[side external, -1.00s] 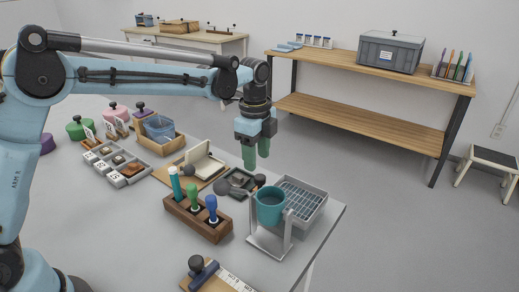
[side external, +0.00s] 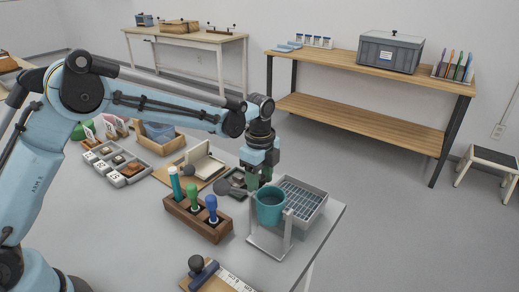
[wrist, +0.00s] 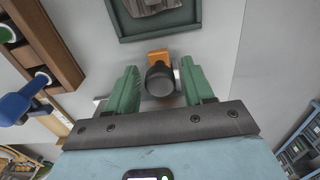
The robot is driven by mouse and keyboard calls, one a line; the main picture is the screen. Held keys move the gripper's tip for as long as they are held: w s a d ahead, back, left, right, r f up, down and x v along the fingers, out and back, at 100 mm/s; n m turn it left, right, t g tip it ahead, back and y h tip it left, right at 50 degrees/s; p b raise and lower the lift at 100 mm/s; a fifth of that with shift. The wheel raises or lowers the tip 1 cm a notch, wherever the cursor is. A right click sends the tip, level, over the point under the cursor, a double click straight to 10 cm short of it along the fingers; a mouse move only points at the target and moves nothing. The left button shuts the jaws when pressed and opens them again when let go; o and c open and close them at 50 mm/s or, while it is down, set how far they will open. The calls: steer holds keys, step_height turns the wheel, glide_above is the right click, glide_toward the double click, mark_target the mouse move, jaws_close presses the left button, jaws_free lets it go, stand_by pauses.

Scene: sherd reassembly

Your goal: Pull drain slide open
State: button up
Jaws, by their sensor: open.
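My gripper (side external: 259,181) is low over the table, behind the teal cup in the side view. In the wrist view its green fingers (wrist: 160,90) are apart, one on each side of a dark round knob (wrist: 160,80). An orange block (wrist: 158,56) shows just beyond the knob, next to a dark green tray (wrist: 205,28); I take the knob and block to be the drain slide. A gap shows on the left of the knob; contact on the right is unclear. In the side view my gripper hides the knob.
The teal cup (side external: 270,207) on its stand and a grey rack (side external: 306,198) are close to my gripper. A wooden holder with coloured-handled tools (side external: 198,218) stands left of the cup. The wrist view also shows this holder (wrist: 48,35).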

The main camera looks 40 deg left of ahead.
steer(key=shift+f, duration=0.1)
steer(key=c, duration=0.4)
steer(key=shift+a, duration=0.2)
